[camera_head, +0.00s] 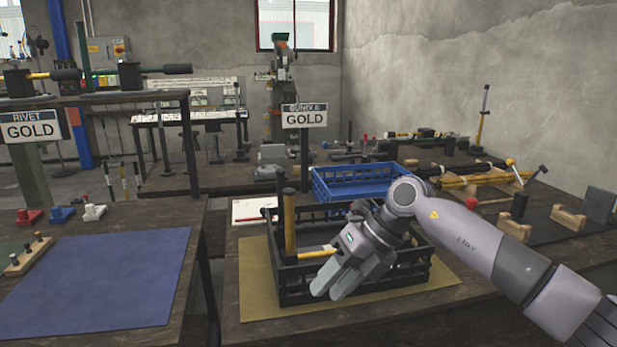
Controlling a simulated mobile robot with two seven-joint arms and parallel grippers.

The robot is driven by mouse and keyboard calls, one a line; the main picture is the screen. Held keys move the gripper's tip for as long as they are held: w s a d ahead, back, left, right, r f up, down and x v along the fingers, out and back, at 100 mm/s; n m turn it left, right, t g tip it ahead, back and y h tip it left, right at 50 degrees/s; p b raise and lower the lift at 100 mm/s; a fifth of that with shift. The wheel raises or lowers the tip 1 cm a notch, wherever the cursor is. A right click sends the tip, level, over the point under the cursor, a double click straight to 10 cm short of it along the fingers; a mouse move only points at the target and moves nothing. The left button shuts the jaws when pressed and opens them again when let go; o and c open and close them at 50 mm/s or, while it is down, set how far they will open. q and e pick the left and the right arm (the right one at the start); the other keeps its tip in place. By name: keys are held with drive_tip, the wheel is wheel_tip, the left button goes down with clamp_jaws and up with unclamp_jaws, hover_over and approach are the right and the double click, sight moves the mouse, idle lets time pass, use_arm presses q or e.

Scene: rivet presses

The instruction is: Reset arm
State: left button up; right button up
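My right arm comes in from the right edge. Its gripper (332,291) hangs over the front part of a black crate (290,291), pointing down and left. Its two grey fingers lie close side by side; I cannot tell whether there is a gap, and I see nothing held between them. In the crate a tool with a wooden handle (290,222) stands upright, and a yellow handle (316,254) lies behind the fingers. The hand hides part of the crate's inside. My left gripper is not in view.
The crate stands on a tan mat (255,300). A blue crate (345,192) is behind it. Wooden blocks and tools (570,218) lie at the right. A left table holds a blue mat (95,280), mostly bare. Two GOLD signs (304,119) stand over the tables.

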drive_tip(key=s+a+f+m+t+y, duration=0.2)
drive_tip(key=s+a+m+y, duration=0.45)
drive_tip(key=a+y, duration=0.4)
drive_tip(key=s+d+f+m+t+h, duration=0.2)
drive_tip(key=d+f+m+t+h, duration=0.45)
drive_tip(key=m, duration=0.55)
drive_tip(key=s+d+f+m+t+h, duration=0.1)
drive_tip(key=d+f+m+t+h, duration=0.2)
drive_tip(key=d+f+m+t, duration=0.7)
drive_tip(key=s+d+f+m+g+h, duration=0.35)
drive_tip(key=s+d+f+m, duration=0.2)
drive_tip(key=s, duration=0.25)
drive_tip(key=s+d+f+m+g+h, duration=0.35)
drive_tip(key=s+f, duration=0.25)
drive_tip(key=s, duration=0.2)
wheel_tip(320, 180, down, 8)
drive_tip(key=y+b, duration=0.1)
drive_tip(key=b, duration=1)
wheel_tip(320, 180, up, 13)
drive_tip(key=d+p, duration=0.1)
drive_tip(key=p, duration=1.5)
drive_tip(key=shift+r+m+p, duration=0.2)
drive_tip(key=shift+m+p, duration=0.1)
drive_tip(key=shift+m, duration=0.05)
drive_tip(key=shift+g, duration=0.25)
